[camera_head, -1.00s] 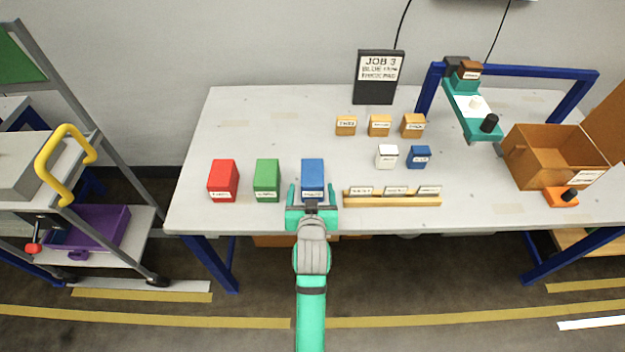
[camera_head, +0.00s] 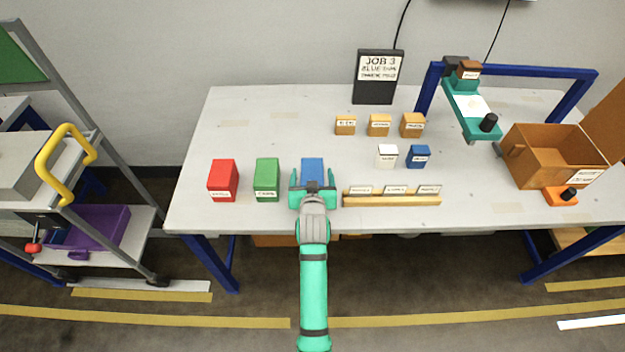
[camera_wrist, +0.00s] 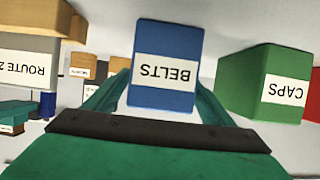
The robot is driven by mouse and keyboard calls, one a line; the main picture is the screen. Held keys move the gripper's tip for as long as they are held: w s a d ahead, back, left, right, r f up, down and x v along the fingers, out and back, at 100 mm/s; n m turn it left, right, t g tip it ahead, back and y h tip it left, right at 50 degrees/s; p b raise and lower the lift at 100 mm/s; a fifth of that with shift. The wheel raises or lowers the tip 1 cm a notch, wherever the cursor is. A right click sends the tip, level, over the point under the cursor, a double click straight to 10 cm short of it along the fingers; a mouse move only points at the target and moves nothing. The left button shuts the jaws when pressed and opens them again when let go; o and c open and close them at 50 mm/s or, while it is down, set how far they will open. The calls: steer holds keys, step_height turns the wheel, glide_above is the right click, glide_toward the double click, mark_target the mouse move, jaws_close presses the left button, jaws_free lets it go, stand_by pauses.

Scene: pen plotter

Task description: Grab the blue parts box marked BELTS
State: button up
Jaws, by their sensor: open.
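The blue parts box (camera_head: 312,168) stands on the table in the row with the green and red boxes. In the wrist view the blue box (camera_wrist: 168,50) fills the upper middle, and its white label reads BELTS, upside down. My gripper (camera_head: 312,180) is open at the near side of the blue box. In the wrist view the fingers of my gripper (camera_wrist: 165,98) show one on each side of the box's lower part. Whether they touch it I cannot tell. The box's front is hidden by my gripper in the head view.
The green CAPS box (camera_head: 267,178) stands close to the left, with the red box (camera_head: 223,180) beyond it. A wooden rack with cards (camera_head: 392,200) lies close to the right. A small white box (camera_head: 387,156) and an open brown box (camera_head: 545,170) are farther right.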

steer(key=c, duration=1.3)
steer(key=shift+c, duration=0.2)
steer(key=shift+w+r, duration=0.1)
